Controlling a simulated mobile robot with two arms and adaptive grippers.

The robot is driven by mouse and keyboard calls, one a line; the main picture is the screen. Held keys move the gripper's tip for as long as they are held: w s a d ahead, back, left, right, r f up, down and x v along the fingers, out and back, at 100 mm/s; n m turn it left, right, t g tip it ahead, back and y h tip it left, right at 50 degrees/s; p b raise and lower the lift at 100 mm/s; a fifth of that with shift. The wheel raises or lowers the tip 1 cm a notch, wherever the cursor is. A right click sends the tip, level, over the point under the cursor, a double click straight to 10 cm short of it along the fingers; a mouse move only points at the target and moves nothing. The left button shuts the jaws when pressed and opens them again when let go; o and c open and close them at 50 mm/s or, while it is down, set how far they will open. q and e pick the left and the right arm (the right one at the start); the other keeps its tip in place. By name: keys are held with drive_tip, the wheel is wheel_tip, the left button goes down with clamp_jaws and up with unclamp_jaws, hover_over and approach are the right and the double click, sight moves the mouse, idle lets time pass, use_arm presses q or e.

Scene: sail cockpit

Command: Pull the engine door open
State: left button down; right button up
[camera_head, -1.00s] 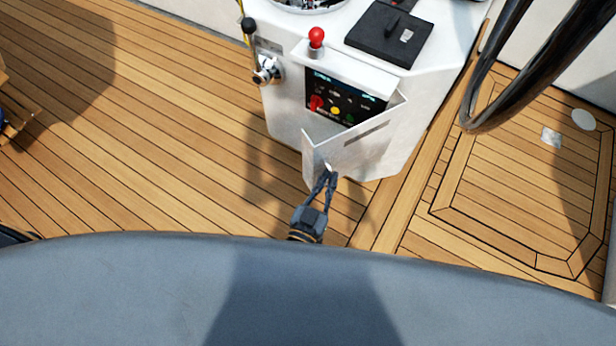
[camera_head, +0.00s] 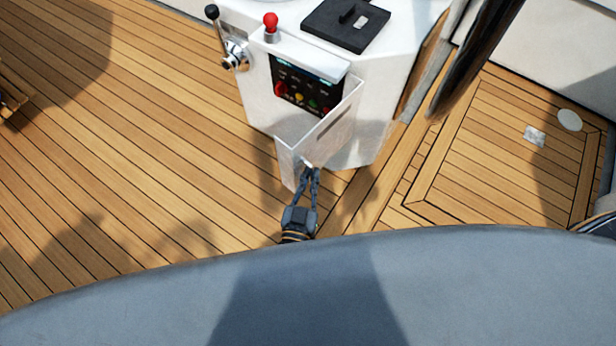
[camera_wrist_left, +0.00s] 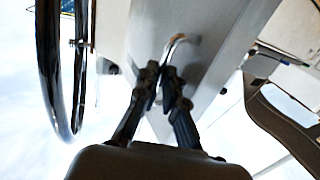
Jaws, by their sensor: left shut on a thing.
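The engine door (camera_head: 329,135) is a pale metal panel on the front of the white console. It stands swung out at an angle, with the dark switch panel (camera_head: 302,87) showing behind it. My left gripper (camera_head: 309,169) is shut on the door's small handle (camera_head: 307,163) near the free edge. In the left wrist view the fingertips (camera_wrist_left: 164,82) close around the curved metal handle (camera_wrist_left: 173,45), with the door's face (camera_wrist_left: 185,28) behind. My right gripper is not in view.
The white console (camera_head: 393,77) carries a red-knobbed lever (camera_head: 270,23), a black hatch (camera_head: 346,22) and a side lever (camera_head: 221,32). The dark wheel rim (camera_head: 478,50) hangs at the right. Open teak deck (camera_head: 150,130) lies to the left.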

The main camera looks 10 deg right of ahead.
use_arm(q)
drive_tip(key=shift+w+d+r, duration=0.15)
drive_tip(key=shift+w+r, duration=0.15)
drive_tip(key=shift+r, duration=0.05)
drive_tip(key=c, duration=1.4)
unclamp_jaws()
drive_tip(key=shift+f, duration=0.15)
drive_tip(key=shift+c, duration=0.2)
drive_tip(key=shift+d+f, duration=0.1)
drive_tip(key=v, duration=1.2)
